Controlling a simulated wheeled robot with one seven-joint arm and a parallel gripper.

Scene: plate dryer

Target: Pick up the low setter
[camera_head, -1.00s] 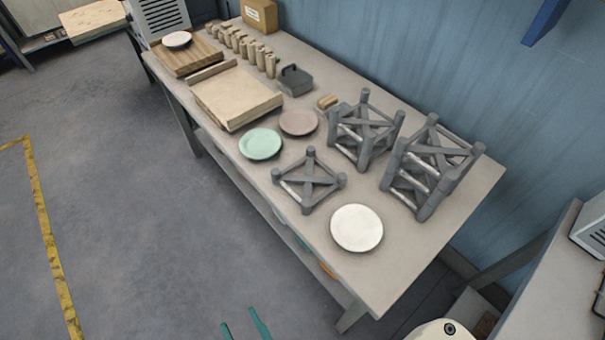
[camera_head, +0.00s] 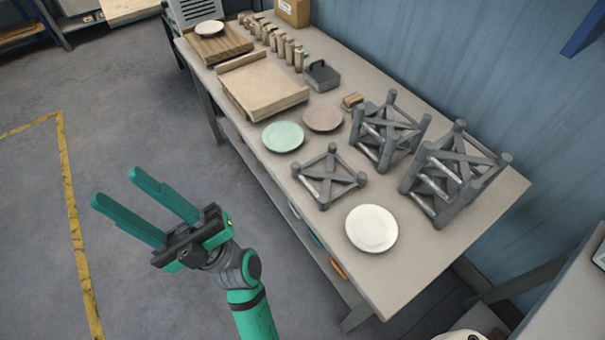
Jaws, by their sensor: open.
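The low setter (camera_head: 328,178) is the shortest of three grey frames with corner posts and crossed bars. It stands upright on the table, near its front edge. A medium setter (camera_head: 387,136) and a tall setter (camera_head: 452,172) stand behind it and to its right. My gripper (camera_head: 113,187) is open and empty. It is to the left of the table, over the floor in the picture, well apart from the low setter. Its two green fingers point up and left, away from the setters.
A white plate (camera_head: 371,228) lies right of the low setter; a green plate (camera_head: 283,137) and a brownish plate (camera_head: 322,117) lie behind it. A blue wall closes the far side.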

